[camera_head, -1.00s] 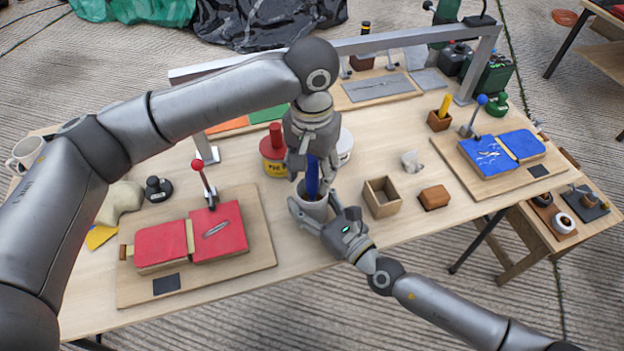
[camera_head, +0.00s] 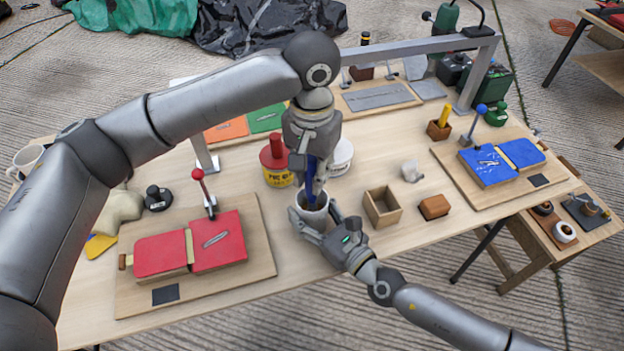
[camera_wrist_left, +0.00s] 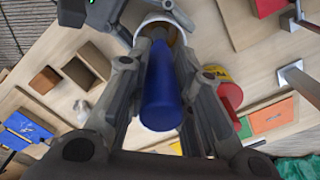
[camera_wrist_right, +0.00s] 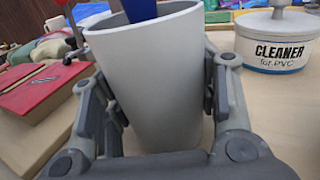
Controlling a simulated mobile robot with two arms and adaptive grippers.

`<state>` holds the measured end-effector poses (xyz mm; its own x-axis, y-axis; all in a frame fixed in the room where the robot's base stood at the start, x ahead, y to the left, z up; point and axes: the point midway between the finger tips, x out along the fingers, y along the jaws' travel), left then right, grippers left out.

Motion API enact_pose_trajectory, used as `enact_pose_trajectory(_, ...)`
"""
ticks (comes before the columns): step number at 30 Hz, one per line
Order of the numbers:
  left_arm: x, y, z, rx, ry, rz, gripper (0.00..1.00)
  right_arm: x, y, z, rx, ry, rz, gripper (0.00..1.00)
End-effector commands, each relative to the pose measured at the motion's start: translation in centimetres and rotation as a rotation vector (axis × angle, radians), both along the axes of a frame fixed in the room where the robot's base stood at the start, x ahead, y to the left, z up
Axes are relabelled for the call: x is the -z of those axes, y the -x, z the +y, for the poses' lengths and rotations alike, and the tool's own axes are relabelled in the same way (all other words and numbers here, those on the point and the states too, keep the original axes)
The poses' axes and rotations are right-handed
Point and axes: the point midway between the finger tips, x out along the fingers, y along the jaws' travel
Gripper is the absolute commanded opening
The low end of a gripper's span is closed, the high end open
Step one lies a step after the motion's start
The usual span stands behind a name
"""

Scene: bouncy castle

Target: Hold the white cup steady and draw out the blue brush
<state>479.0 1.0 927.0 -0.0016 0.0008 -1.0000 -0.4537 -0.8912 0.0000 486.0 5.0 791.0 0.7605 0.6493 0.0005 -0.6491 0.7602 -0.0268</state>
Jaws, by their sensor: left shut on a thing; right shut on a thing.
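The white cup (camera_head: 313,214) stands near the table's front edge, tilted slightly. My right gripper (camera_head: 326,229) is shut on it, with a finger on either side of the cup wall in the right wrist view (camera_wrist_right: 150,75). The blue brush (camera_head: 309,178) rises from the cup's mouth, its lower end at or inside the cup. My left gripper (camera_head: 315,182) is above the cup and shut on the brush's handle. The thick blue handle lies between its fingers in the left wrist view (camera_wrist_left: 162,90). The brush's tip is hidden.
A red-lidded tin (camera_head: 276,170) and a white tin (camera_head: 341,158) stand just behind the cup. An open wooden box (camera_head: 382,207) and a wooden block (camera_head: 434,207) are to its right. A red-padded board (camera_head: 200,260) lies to its left.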

Motion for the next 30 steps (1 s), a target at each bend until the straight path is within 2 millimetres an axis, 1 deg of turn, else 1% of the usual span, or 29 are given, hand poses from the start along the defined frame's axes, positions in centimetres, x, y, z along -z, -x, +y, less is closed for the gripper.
enact_pose_trajectory(1,-1.3,-0.1,-0.1,0.001,0.004,-0.006,0.00,0.2,0.0,0.0,-0.001,0.004,0.003,0.27)
enact_pose_trajectory(3,-2.8,-0.1,-0.1,0.001,0.004,-0.006,0.00,0.2,0.0,0.0,-0.001,0.004,0.003,0.27)
enact_pose_trajectory(6,-4.7,-0.1,-0.1,0.001,0.004,-0.005,0.00,0.2,0.0,-0.1,-0.001,0.004,0.003,0.27)
enact_pose_trajectory(9,-6.2,-0.1,-0.1,0.000,0.002,-0.004,0.00,0.3,0.1,0.0,-0.001,0.004,0.003,0.27)
enact_pose_trajectory(12,-7.2,0.0,0.0,0.000,0.001,-0.003,0.00,0.3,0.1,0.0,-0.001,0.004,0.003,0.27)
enact_pose_trajectory(15,-7.7,0.0,-0.1,0.001,0.001,-0.002,0.00,0.3,0.1,0.0,-0.001,0.004,0.003,0.27)
enact_pose_trajectory(22,-7.7,0.0,0.0,0.001,0.001,-0.002,0.00,0.3,0.1,0.0,-0.001,0.004,0.003,0.27)
enact_pose_trajectory(23,-7.7,0.0,0.0,0.001,0.001,-0.002,0.00,0.3,0.1,0.0,-0.001,0.004,0.003,0.58)
enact_pose_trajectory(28,-7.7,0.0,0.0,0.001,0.001,-0.002,0.00,0.2,0.0,0.0,-0.001,0.003,0.003,0.80)
enact_pose_trajectory(30,-7.7,0.0,0.0,0.001,0.001,-0.002,0.00,0.1,0.0,0.0,0.000,0.002,0.002,0.80)
